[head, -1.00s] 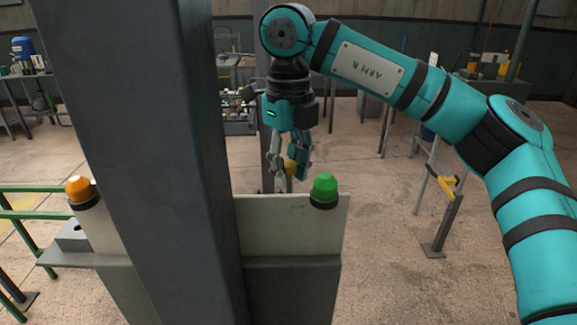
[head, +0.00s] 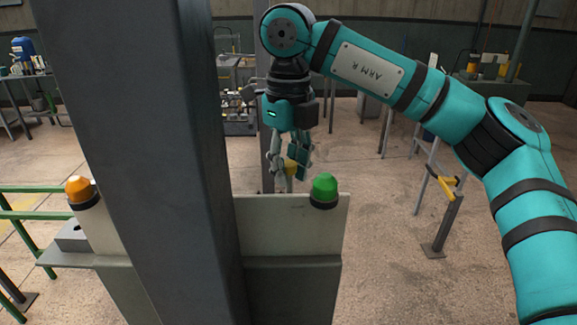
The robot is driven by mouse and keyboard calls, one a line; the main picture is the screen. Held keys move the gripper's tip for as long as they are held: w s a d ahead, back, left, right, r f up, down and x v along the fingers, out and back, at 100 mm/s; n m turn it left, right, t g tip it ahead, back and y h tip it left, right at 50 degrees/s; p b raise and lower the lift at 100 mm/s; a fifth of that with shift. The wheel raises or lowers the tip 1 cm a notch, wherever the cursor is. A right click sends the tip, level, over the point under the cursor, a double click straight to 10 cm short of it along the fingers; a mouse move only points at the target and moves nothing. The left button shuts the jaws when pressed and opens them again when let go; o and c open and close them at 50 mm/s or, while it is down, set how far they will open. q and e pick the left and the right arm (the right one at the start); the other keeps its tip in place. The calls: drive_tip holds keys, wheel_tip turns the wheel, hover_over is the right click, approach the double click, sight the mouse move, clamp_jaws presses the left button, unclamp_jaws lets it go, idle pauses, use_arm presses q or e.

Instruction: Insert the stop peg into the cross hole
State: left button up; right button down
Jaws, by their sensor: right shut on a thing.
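My right gripper (head: 290,167) hangs down from the teal arm, just beyond the top edge of a pale panel. The lower end of the peg is partly hidden by the gripper and the panel. I cannot make out the cross hole; it may lie behind the panel or the dark column. My left gripper is not in view.
A thick dark column (head: 145,160) blocks much of the left side. The pale panel (head: 290,226) carries a green lamp (head: 325,188). An orange lamp (head: 79,189) stands left of the column. A yellow-handled post (head: 443,210) stands right, with open floor between.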

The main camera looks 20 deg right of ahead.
sight(289, 186)
drive_tip(key=shift+f+b, duration=1.6)
drive_tip(key=shift+f, duration=0.5)
drive_tip(key=c, duration=1.1)
unclamp_jaws()
drive_tip(key=shift+r, duration=0.1)
wheel_tip(289, 186, up, 12)
drive_tip(key=shift+f, duration=0.1)
